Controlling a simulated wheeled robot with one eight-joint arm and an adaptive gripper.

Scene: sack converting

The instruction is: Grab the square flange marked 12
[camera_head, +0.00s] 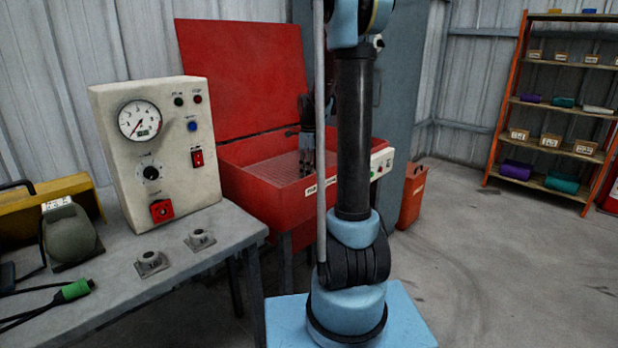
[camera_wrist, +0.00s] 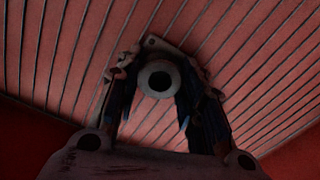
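A grey flange (camera_wrist: 153,98) with a round hub and a dark bore shows in the wrist view, low over or on the slatted floor of the red tank. A corner of its square plate shows behind the hub. My gripper (camera_wrist: 158,84) has one dark finger on each side of the hub, very close to it; whether they touch it I cannot tell. In the head view my gripper (camera_head: 307,160) reaches down into the tank. Two more grey square flanges, a front one (camera_head: 151,264) and a rear one (camera_head: 200,240), lie on the bench. No number is readable on any flange.
The red tank (camera_head: 262,150) has a raised lid (camera_head: 240,75) behind and walls around my gripper. The bench (camera_head: 110,300) bears a control box (camera_head: 160,150) with a gauge and a green-ended cable (camera_head: 75,290). An orange shelf rack (camera_head: 556,127) stands at right; floor before it is clear.

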